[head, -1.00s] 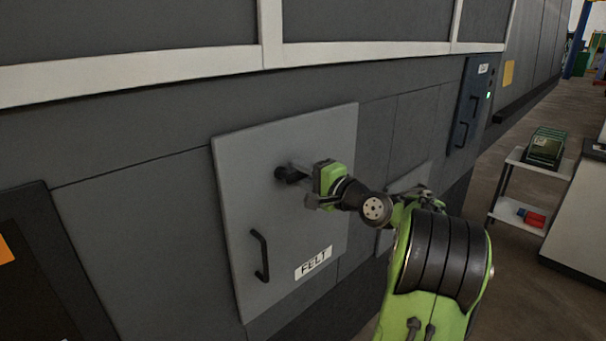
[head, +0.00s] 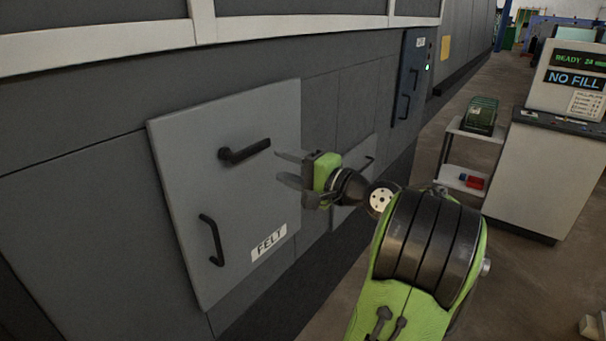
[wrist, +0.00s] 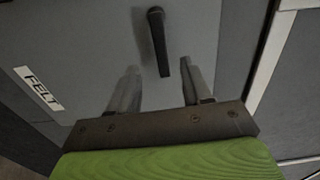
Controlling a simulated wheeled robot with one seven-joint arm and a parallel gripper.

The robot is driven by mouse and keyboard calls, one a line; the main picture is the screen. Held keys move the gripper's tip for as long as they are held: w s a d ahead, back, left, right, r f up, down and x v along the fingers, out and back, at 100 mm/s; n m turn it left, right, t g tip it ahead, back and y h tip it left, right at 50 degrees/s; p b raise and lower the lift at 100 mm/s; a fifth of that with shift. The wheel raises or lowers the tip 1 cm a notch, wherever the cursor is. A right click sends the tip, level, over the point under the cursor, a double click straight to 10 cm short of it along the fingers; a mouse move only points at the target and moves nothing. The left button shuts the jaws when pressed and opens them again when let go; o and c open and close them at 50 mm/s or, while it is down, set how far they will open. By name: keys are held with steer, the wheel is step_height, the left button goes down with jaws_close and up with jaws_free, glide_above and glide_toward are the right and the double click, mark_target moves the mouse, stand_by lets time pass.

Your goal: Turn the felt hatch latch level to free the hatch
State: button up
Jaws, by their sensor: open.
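The felt hatch (head: 190,255) is a light grey panel with a white FELT label (head: 269,242) at its lower right. Its latch (head: 245,151) is a black lever that lies about level, a little raised at its right end in the head view. In the wrist view the latch (wrist: 157,42) shows just beyond and between the fingers. My gripper (head: 283,167) is open and empty, to the right of the latch and apart from it. The hatch looks flush with the machine wall. A black pull handle (head: 211,240) sits at its lower left.
Another grey panel (head: 352,190) with a handle is behind my gripper. A dark blue box (head: 410,75) with a green light is farther along the wall. A shelf cart (head: 475,145) and a control console (head: 545,175) stand at right. Open floor lies between.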

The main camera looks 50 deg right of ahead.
steer(key=s, duration=0.4)
steer(key=shift+s, duration=0.2)
stand_by(0.4)
steer(key=w+a+f+n+g+y, duration=0.1)
steer(key=w+a+f+n+g, duration=0.2)
steer(key=a, duration=0.4)
steer(key=w+a+f+n+g, duration=0.2)
steer(key=a+f+n+g, duration=0.15)
steer(key=a, duration=0.35)
steer(key=w+a+f+n+g+y, duration=0.1)
steer(key=w+a+f+n+g, duration=0.25)
steer(key=a, duration=0.35)
steer(key=s+a+f+n+g+h, duration=0.1)
steer(key=s+a+f+n, duration=0.1)
steer(key=s, duration=0.7)
steer(key=s+a+f+n+g+h, duration=0.1)
steer(key=s+a+n, duration=0.4)
steer(key=s, duration=0.4)
steer(key=shift+s+a+f+n, duration=0.2)
steer(key=shift+a+f+n, duration=0.15)
steer(key=shift+a, duration=0.4)
